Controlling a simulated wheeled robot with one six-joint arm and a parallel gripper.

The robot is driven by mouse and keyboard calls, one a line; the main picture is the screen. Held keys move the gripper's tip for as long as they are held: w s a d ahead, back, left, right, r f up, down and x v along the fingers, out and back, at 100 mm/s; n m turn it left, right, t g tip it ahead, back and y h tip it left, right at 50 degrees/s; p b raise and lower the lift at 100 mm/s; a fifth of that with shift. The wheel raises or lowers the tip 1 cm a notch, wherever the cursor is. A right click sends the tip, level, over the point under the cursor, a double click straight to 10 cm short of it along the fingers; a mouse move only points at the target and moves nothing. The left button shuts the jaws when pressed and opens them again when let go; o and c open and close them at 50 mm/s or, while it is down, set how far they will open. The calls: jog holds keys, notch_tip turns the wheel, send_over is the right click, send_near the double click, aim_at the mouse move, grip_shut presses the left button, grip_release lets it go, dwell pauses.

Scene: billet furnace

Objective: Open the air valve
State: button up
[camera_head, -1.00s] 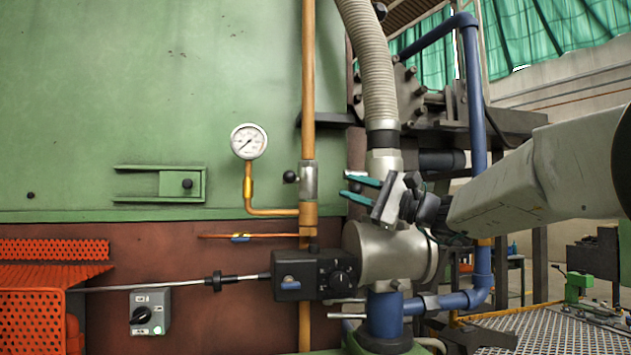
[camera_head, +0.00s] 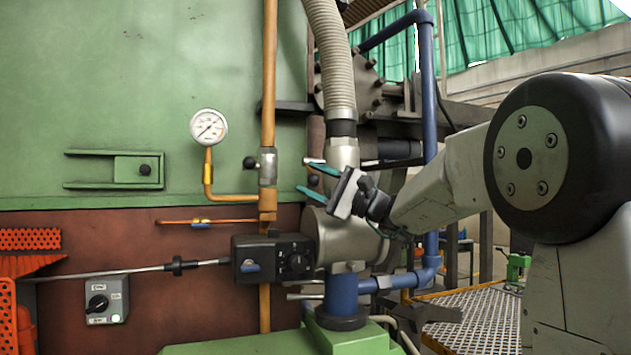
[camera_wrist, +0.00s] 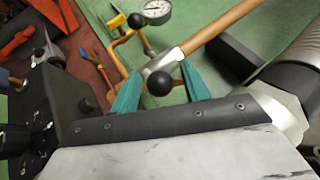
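The air valve seems to be the grey fitting (camera_head: 268,166) on the vertical orange pipe, with a black ball knob (camera_head: 249,162) at its left. My gripper (camera_head: 303,175) is open and empty, to the right of the fitting, its teal fingers pointing left towards it. In the wrist view a black ball knob (camera_wrist: 160,83) shows in the gap between the fingertips of my gripper (camera_wrist: 160,80), with the grey fitting (camera_wrist: 166,60) just behind it. I cannot tell how far the knob is from the fingers, and no contact shows.
A pressure gauge (camera_head: 208,127) on a bent brass pipe is left of the fitting. Below are a black control box (camera_head: 272,259) and a grey switch box (camera_head: 104,300). A ribbed hose (camera_head: 330,60) and blue pipe (camera_head: 427,120) stand close around my gripper.

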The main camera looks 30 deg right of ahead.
jog(key=shift+a, duration=0.1)
jog(key=v, duration=0.8)
jog(key=shift+c, duration=0.4)
